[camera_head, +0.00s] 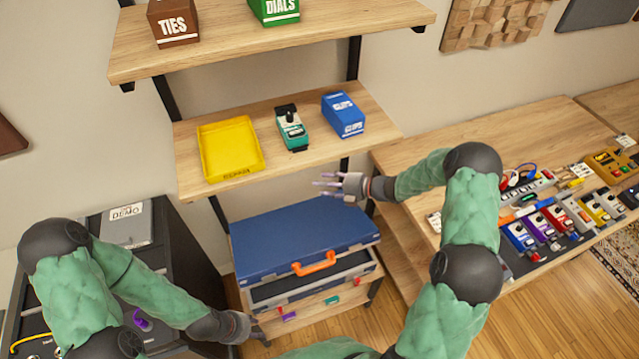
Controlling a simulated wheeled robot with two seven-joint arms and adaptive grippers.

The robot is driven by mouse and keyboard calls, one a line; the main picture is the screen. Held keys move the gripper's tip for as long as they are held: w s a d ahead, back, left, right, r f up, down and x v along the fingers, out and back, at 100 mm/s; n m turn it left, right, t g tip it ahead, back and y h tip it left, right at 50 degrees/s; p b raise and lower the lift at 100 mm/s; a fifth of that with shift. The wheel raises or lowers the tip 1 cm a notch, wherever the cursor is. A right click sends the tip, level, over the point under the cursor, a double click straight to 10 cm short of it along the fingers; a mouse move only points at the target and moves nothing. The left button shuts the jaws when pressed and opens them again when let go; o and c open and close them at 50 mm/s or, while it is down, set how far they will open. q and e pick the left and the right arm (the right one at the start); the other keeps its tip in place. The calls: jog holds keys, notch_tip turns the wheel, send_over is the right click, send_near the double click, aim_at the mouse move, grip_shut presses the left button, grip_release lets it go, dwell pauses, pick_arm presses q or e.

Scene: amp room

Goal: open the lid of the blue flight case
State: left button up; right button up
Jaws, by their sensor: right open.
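The blue flight case (295,236) stands on a low wooden shelf, with an orange handle (315,264) on its front. Its blue lid sits over a lower part with a pale rim and dark inside (305,285). A dark gap shows along the front, so the lid looks slightly raised; how far is hard to tell. My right gripper (328,184) is open and empty, pointing left above the case's back right part, apart from the lid. My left gripper (262,334) is low by the case's front left corner; its fingers are small and dark, and I cannot tell their opening.
A wooden shelf (285,165) above the case holds a yellow tray (229,150), a green pedal (291,130) and a blue box (343,114). A workbench (440,155) with several pedals stands at the right. A dark cabinet (175,250) stands left of the case.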

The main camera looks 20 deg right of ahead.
dwell(0.4)
jog(key=s+a+f+m+g+h+b, duration=0.2)
jog(key=s+a+f+m+g+b, duration=0.1)
jog(key=s+f+m, duration=0.6)
jog(key=s+a+f+m+g+h+b, duration=0.2)
jog(key=s+a+f+m+b, duration=0.3)
jog(key=s+f+m, duration=0.4)
jog(key=s+a+f+m+g+h+b, duration=0.3)
jog(key=s+a+f+m+g, duration=0.1)
jog(key=s+f+m, duration=0.6)
jog(key=s+a, duration=0.1)
jog(key=s, duration=0.2)
jog(key=shift+a+f+b, duration=0.15)
jog(key=shift+f+b, duration=0.25)
jog(key=shift+s+a+n, duration=0.15)
jog(key=shift+a+n, duration=0.05)
jog(key=shift+n, duration=0.3)
jog(key=shift+c, duration=0.6)
jog(key=shift+a+n, duration=0.15)
jog(key=shift+n, duration=0.15)
jog(key=c, duration=0.5)
grip_shut()
jog(key=shift+s, duration=0.1)
